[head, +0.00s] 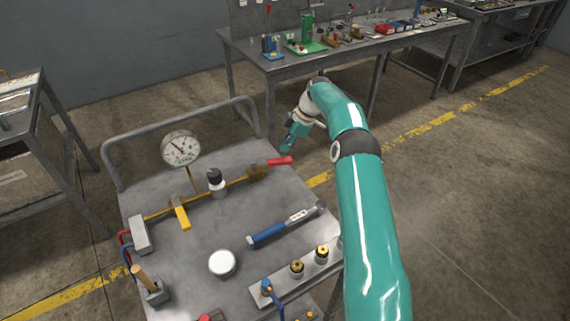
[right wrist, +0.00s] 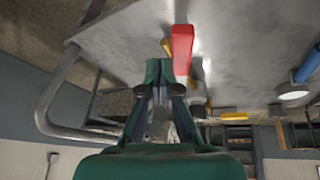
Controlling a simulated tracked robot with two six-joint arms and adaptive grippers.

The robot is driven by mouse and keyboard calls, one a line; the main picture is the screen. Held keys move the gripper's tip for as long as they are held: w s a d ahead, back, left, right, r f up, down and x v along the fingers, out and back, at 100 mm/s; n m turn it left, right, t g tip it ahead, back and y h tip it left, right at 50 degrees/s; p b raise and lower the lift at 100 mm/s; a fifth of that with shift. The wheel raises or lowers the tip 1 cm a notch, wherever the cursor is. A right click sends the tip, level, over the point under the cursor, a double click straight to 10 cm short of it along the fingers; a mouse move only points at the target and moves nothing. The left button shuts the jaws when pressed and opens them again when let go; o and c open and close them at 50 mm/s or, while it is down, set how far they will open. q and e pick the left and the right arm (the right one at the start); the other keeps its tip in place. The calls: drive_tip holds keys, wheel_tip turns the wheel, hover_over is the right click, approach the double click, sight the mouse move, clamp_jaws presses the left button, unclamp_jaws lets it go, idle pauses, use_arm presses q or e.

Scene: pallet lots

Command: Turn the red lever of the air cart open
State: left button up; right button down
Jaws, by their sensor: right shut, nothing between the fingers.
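The air cart (head: 205,215) is a grey metal cart with a brass pipe along its top. The red lever (head: 280,161) sits at the pipe's right end, by a brass valve body (head: 258,172), and points right, roughly in line with the pipe. The lever also shows in the right wrist view (right wrist: 182,48), just beyond the fingertips. My right gripper (head: 287,147) is shut and empty, close to the lever's outer end on its far side. I cannot tell whether it touches the lever. My left gripper is not in view.
A pressure gauge (head: 181,149), a yellow lever (head: 181,216), a blue-handled tool (head: 285,227) and a white round lid (head: 222,263) are on the cart. A grey rail (head: 180,124) borders its far side. A loaded workbench (head: 350,52) stands behind. Floor is clear at right.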

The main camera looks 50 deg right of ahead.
drive_tip(key=shift+m+t+h, duration=0.3)
drive_tip(key=shift+t+h, duration=0.2)
drive_tip(key=shift+t, duration=0.2)
drive_tip(key=s+a+b, duration=0.1)
drive_tip(key=b, duration=0.1)
drive_tip(key=s+a+b, duration=0.1)
drive_tip(key=s+b, duration=0.1)
drive_tip(key=b, duration=0.1)
drive_tip(key=shift+s+r+b, duration=0.15)
drive_tip(key=shift+s+b, duration=0.05)
drive_tip(key=shift+b, duration=0.1)
drive_tip(key=t+h+b, duration=0.2)
drive_tip(key=b, duration=0.8)
approach(283, 161)
drive_tip(key=s+a, duration=0.4)
drive_tip(key=s, duration=0.2)
drive_tip(key=x, duration=1)
drive_tip(key=shift+w+r+p, duration=0.15)
drive_tip(key=shift+w+p, duration=0.15)
drive_tip(key=shift+w, duration=0.15)
drive_tip(key=shift+w+d+r+p, duration=0.25)
drive_tip(key=shift+w+d+p, duration=0.3)
drive_tip(key=shift+w+d, duration=0.4)
drive_tip(key=shift+w+d+f, duration=0.1)
drive_tip(key=shift+w+d, duration=0.2)
drive_tip(key=shift+w, duration=0.2)
